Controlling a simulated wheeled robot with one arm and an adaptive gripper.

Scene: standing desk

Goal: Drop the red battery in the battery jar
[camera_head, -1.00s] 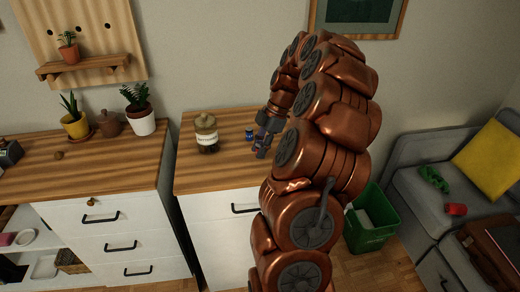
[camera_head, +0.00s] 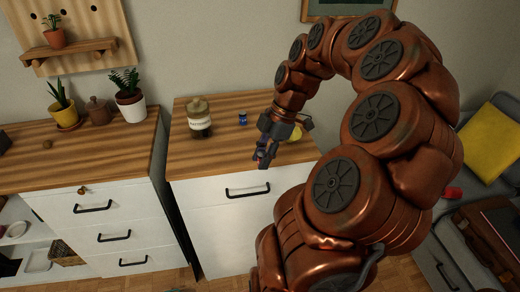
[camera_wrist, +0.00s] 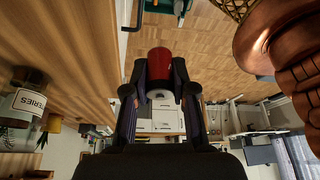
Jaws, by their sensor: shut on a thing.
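The battery jar (camera_head: 199,122) stands upright on the wooden top of the middle cabinet, with a beige top and a pale label. In the wrist view the jar (camera_wrist: 30,101) is at the left edge, its label partly readable. My gripper (camera_head: 264,160) is right of the jar, by the cabinet's front edge and apart from the jar. In the wrist view my gripper (camera_wrist: 160,92) is shut on the red battery (camera_wrist: 159,65), which sits between the fingers. The battery cannot be made out in the head view.
A small blue object (camera_head: 242,118) stands right of the jar. A yellow item (camera_head: 295,134) lies behind my gripper. Potted plants (camera_head: 130,103) stand on the left cabinet, with a gap between the cabinets. The top in front of the jar is clear.

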